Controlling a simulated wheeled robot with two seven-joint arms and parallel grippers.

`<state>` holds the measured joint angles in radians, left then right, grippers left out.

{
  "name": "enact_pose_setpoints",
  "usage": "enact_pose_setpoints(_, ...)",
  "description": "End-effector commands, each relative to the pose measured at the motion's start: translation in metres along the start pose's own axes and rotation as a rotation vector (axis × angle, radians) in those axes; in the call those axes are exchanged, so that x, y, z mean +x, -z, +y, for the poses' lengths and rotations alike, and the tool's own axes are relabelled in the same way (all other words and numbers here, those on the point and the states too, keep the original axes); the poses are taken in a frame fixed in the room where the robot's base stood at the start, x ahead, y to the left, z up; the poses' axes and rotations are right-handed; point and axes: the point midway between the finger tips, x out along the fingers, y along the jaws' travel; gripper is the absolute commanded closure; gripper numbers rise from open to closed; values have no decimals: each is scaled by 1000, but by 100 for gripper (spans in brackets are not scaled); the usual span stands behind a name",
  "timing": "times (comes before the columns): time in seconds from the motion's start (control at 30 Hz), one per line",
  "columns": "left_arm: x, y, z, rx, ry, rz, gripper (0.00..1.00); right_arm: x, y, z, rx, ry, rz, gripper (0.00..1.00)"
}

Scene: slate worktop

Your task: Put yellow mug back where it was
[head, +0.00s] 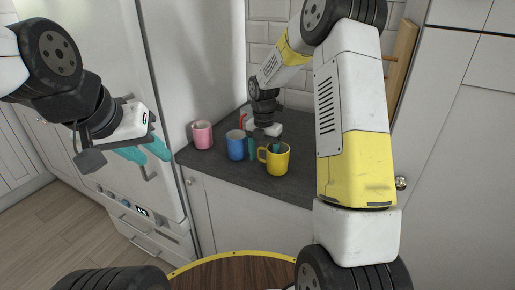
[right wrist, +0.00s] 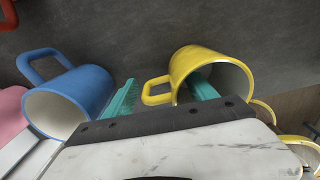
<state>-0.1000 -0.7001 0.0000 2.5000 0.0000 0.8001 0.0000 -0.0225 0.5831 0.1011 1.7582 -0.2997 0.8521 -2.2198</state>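The yellow mug (head: 279,164) stands upright on the worktop near its front edge, with its handle to the left. It also shows in the right wrist view (right wrist: 180,65). My right gripper (head: 263,148) is over it with fingers apart. One teal finger is inside the mug's mouth; the other is outside, beside the handle, between it and the blue mug. The handle and near wall lie between the fingers, and a small gap shows beside the outer finger. My left gripper (head: 145,152) is open and empty in front of the fridge, away from the mugs.
A blue mug (head: 235,147) stands close to the left of the yellow one, and a pink mug (head: 202,135) further left. A red item (head: 242,121), partly hidden, is behind. The fridge (head: 165,60) bounds the left side. The slate worktop (head: 300,185) is bare right of the yellow mug.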

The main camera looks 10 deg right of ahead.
Motion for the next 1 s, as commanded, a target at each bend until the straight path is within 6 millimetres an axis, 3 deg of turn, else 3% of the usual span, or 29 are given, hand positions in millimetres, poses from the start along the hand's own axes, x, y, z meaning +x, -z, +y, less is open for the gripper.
enact_pose_setpoints(0.27, 0, 0, 0, 0, 0, 0, 64, -11, 0, 0, 0, -2, -2, 34)
enact_pose_setpoints(0.7, 0, 0, 0, 0, 0, 0, 64, -98, 0, 0, 0, -2, -2, 34)
enact_pose_setpoints(1.0, 0, 0, 0, 0, 0, 0, 64, -132, 5, -5, 55, -11, -11, 34)
